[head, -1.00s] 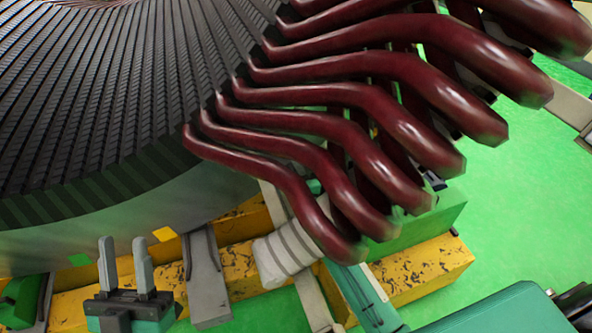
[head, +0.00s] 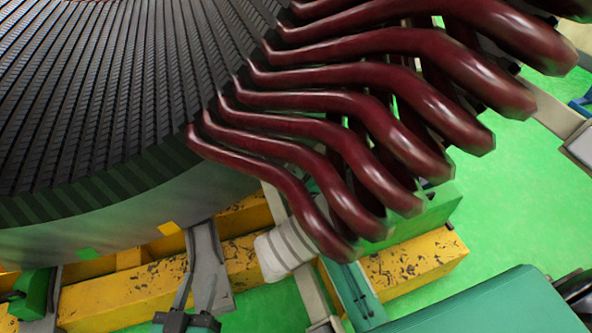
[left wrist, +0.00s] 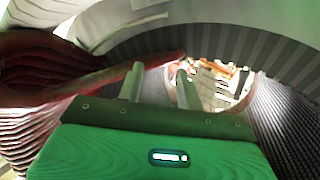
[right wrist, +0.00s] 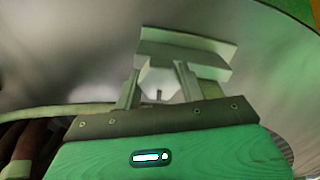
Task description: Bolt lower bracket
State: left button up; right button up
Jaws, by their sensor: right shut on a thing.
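My right gripper (right wrist: 158,75) is closed around a pale grey bracket (right wrist: 185,58) in the right wrist view. The bracket has a flat plate across the fingertips, close to a smooth curved grey wall. A small dark pin-like part shows between the fingers. I cannot tell whether the bracket touches the wall. My left gripper (left wrist: 160,70) has its fingers apart with nothing between them. The stator core (head: 100,110) is large, dark and ribbed.
Dark red coil bars (head: 380,115) stick out from the core's right side. A yellow scuffed beam (head: 415,262) runs below them, with a white banded piece (head: 285,250) near it. Green floor (head: 520,200) is clear at the right.

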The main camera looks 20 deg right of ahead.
jog(key=shift+f, duration=0.1)
jog(key=o, duration=1)
jog(key=shift+c, duration=0.2)
pick_arm(q)
jog(key=s+f+g, duration=0.1)
jog(key=f+g+p, duration=0.1)
jog(key=f, duration=0.1)
jog(key=s+f+g+y+p, duration=0.1)
jog(key=g, duration=0.1)
jog(key=shift+s+a+f, duration=0.3)
jog(key=shift+a+f, duration=0.05)
jog(key=shift+f, duration=0.05)
pick_arm(e)
jog(key=s, duration=1.4)
jog(key=shift+d, duration=0.25)
